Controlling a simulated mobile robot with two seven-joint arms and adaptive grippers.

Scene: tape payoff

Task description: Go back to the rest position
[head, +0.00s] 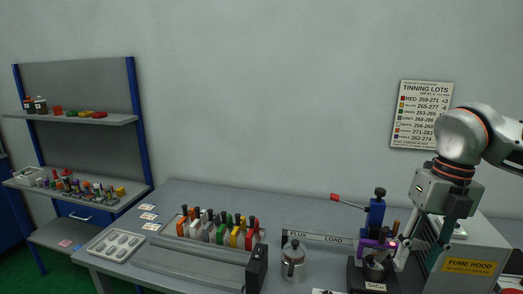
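My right gripper (416,262) comes in from the right, pointing down beside the fume hood box (470,262). Its two fingers look spread apart, with nothing visible between them. The finger ends are partly hard to make out against the box. Just left of it stands a small dark station with a blue column (376,217), a purple clamp part and a round pot (376,268). I cannot tell whether the gripper touches the station. My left gripper is not in view.
A red-tipped lever (346,201) sticks out leftward. A shelf unit (85,120) stands left.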

